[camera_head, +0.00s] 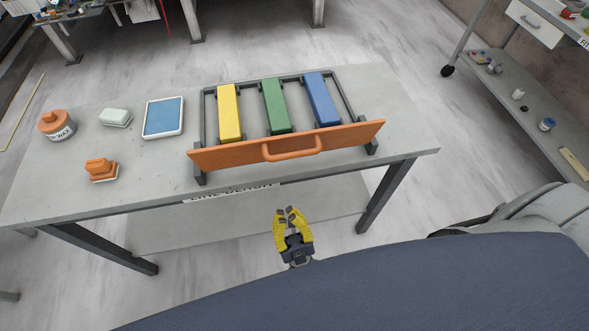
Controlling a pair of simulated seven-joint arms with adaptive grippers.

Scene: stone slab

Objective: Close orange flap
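The orange flap (220,156) is a long panel with an orange handle (291,152) at its middle. It runs across the front of a dark metal frame (203,125) on the grey stone-topped table (150,185). Its exact tilt is hard to tell from above. My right gripper (287,211), with yellow fingers and grey tips, is in front of the table's near edge, below the handle in the picture. Its fingers are apart with nothing between them, and it does not touch the flap. My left gripper is out of view.
Yellow (229,112), green (276,106) and blue (321,99) blocks lie in the frame behind the flap. A wax tin (57,125), a pale block (116,117), a blue-topped tray (163,117) and an orange-handled tool (101,169) occupy the table's left. The table's right end is clear.

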